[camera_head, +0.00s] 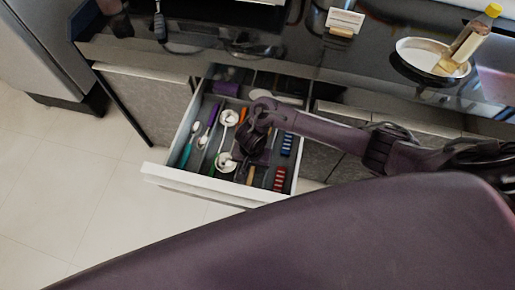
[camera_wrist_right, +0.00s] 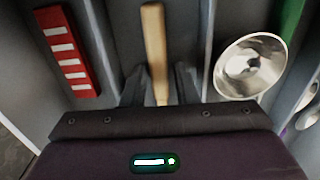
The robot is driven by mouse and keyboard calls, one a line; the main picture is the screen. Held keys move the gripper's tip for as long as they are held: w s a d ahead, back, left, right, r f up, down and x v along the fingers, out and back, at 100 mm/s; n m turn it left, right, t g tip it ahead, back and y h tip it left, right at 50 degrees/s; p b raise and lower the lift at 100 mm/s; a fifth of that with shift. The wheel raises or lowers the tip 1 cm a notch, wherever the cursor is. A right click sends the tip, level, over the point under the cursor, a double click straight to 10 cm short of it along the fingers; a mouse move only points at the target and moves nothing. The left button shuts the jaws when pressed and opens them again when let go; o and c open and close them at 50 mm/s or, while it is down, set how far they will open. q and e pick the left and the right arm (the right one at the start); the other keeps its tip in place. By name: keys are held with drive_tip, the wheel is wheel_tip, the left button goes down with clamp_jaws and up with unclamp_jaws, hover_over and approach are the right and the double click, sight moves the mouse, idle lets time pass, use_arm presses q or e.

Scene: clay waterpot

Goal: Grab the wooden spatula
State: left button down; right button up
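The wooden spatula shows as a light wooden handle (camera_wrist_right: 154,45) in the right wrist view, lying lengthwise in a drawer compartment. In the head view a short piece of it (camera_head: 251,175) shows below my right gripper; its other end is hidden. My right gripper (camera_wrist_right: 160,88) is over the drawer, its two dark fingers apart, one on each side of the handle. Gaps show between fingers and handle. In the head view the right gripper (camera_head: 250,152) is partly hidden by its own wrist. My left gripper is not in view.
The open drawer (camera_head: 205,183) has narrow dividers. A metal ladle (camera_wrist_right: 250,65) lies in the neighbouring compartment, a red striped item (camera_wrist_right: 68,52) on the other side. A blue striped item (camera_head: 287,145) lies nearby. A pan (camera_head: 408,48) and bottle (camera_head: 470,38) are on the dark counter.

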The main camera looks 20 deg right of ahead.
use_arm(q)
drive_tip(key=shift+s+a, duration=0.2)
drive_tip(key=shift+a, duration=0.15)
use_arm(e)
clamp_jaws()
